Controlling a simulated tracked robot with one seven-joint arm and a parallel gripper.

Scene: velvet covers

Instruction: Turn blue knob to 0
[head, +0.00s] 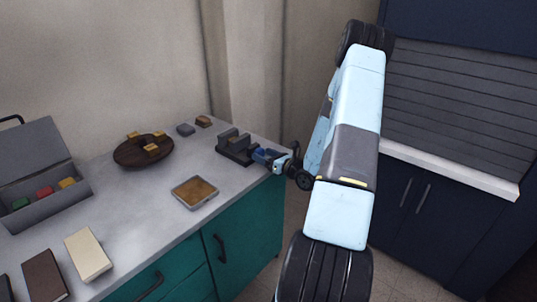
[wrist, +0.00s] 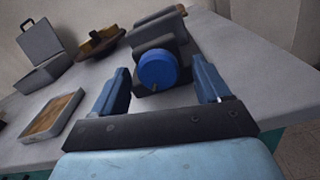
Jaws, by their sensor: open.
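The blue knob (wrist: 158,70) is a round dial on the front of a dark grey device (wrist: 155,38). In the wrist view it sits ahead of my gripper (wrist: 162,88), roughly midway between the two blue fingers. My gripper is open, with a finger on each side of the knob and a gap to it on both sides. No number or mark on the knob can be read. In the head view the device (head: 232,143) stands near the counter's right end, with my gripper (head: 262,155) close to it; the knob cannot be made out there.
A framed tray (head: 195,192) lies left of my gripper. A round wooden dish (head: 128,155) with yellowish blocks stands further left, near an open grey case (head: 45,205). The grey counter (head: 150,215) is bare around the tray.

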